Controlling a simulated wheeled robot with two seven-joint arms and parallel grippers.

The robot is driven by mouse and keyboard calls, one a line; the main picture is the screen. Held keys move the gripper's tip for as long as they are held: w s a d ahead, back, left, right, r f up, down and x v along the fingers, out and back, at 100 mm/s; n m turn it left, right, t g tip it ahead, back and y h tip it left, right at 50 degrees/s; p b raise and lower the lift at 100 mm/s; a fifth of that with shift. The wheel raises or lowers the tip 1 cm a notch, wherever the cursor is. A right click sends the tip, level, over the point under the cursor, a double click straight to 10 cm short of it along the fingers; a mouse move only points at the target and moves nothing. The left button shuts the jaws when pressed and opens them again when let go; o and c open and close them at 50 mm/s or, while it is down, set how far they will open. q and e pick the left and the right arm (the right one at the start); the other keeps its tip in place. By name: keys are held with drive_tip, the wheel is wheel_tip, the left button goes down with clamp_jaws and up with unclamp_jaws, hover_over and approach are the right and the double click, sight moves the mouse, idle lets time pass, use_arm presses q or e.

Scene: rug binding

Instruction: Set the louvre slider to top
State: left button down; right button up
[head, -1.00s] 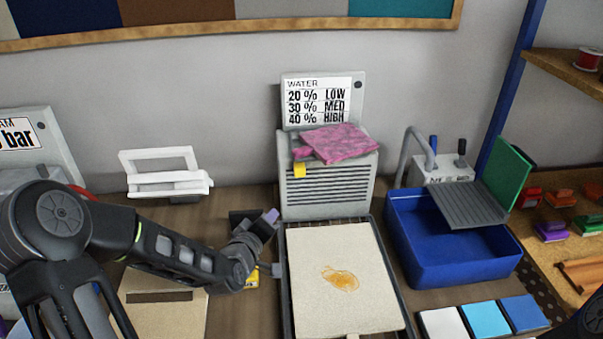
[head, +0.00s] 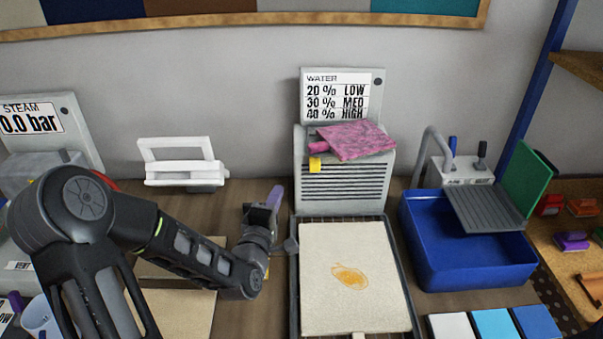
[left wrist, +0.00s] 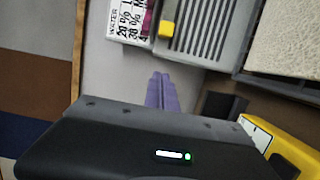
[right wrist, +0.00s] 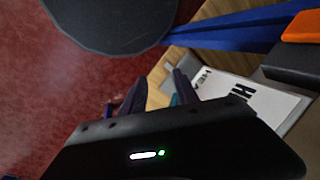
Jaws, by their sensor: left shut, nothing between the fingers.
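The louvred grey unit (head: 342,190) stands at the back middle, with dark slats across its front. Its yellow slider (head: 315,165) sits at the upper left of the slats; it also shows in the left wrist view (left wrist: 166,29). My left gripper (head: 275,196) is raised to the left of the unit, apart from it and lower than the slider. Its purple fingers (left wrist: 160,90) are shut and empty. My right gripper (right wrist: 180,88) shows only in the right wrist view, far from the unit; its jaw opening is unclear.
A tray with a stained beige rug piece (head: 350,285) lies in front. A blue tub (head: 470,260) stands to the right, a white-handled tool (head: 185,175) to the left.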

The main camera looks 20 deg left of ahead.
sight(315, 164)
use_arm(q)
drive_tip(key=shift+w+d+p, duration=0.1)
drive_tip(key=shift+w+d, duration=0.2)
drive_tip(key=shift+w, duration=1.5)
drive_tip(key=shift+w+d+p, duration=0.15)
drive_tip(key=shift+w+d, duration=0.1)
drive_tip(key=shift+w, duration=1.5)
drive_tip(key=shift+w+d+p, duration=0.1)
drive_tip(key=shift+w+d, duration=0.2)
drive_tip(key=shift+w, duration=1.5)
use_arm(e)
drive_tip(key=shift+r, duration=0.35)
use_arm(q)
drive_tip(key=shift+w, duration=0.1)
use_arm(e)
drive_tip(key=shift+f, duration=0.1)
